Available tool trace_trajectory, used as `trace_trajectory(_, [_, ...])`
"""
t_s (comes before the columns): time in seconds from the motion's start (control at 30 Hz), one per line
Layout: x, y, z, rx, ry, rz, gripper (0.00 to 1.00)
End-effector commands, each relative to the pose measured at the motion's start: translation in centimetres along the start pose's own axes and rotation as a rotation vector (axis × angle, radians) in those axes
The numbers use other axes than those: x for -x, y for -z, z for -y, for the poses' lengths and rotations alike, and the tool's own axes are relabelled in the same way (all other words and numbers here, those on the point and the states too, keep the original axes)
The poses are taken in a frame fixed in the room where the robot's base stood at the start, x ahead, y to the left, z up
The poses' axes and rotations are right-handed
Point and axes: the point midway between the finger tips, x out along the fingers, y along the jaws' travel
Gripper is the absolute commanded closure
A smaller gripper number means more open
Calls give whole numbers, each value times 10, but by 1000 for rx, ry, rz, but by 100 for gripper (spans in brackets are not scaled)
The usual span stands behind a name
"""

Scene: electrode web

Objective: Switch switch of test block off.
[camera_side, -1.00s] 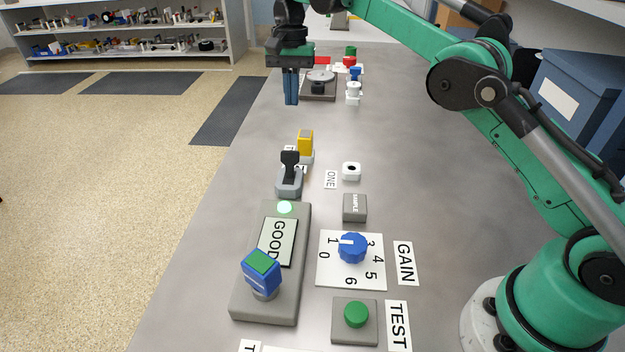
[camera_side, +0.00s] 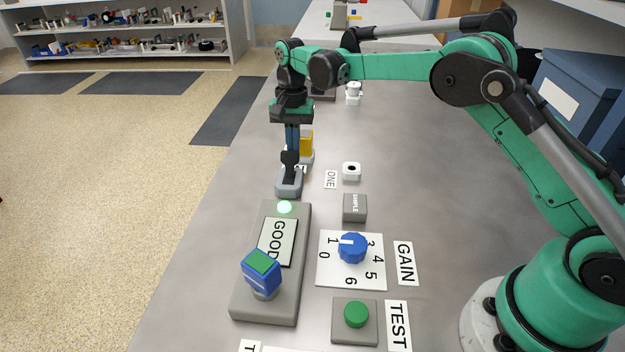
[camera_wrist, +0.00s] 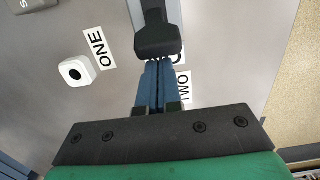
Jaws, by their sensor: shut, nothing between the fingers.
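The switch has a black lever (camera_side: 290,160) on a light grey base (camera_side: 289,186) at the far end of a grey block (camera_side: 266,303). The lever stands roughly upright, and its wide black end (camera_wrist: 158,42) also shows in the wrist view. The block carries a display reading GOOD (camera_side: 279,243) and a lit pale green lamp (camera_side: 285,208). My gripper (camera_side: 291,149) points down just behind the lever, its blue fingers together and empty. In the wrist view the fingertips (camera_wrist: 159,66) lie right at the lever's end; I cannot tell whether they touch it.
A yellow-topped piece (camera_side: 306,142) stands close behind my fingers. To the right are a white socket (camera_side: 351,169) by the ONE label, a SAMPLE block (camera_side: 354,208), a blue GAIN knob (camera_side: 352,248) and a green TEST button (camera_side: 356,314). A blue, green-topped piece (camera_side: 262,272) stands on the block.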

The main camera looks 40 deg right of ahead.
Motion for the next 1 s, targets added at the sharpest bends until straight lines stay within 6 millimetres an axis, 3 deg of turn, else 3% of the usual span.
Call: trace_trajectory(1.0, [3, -8, 0, 1, 0, -106, 100])
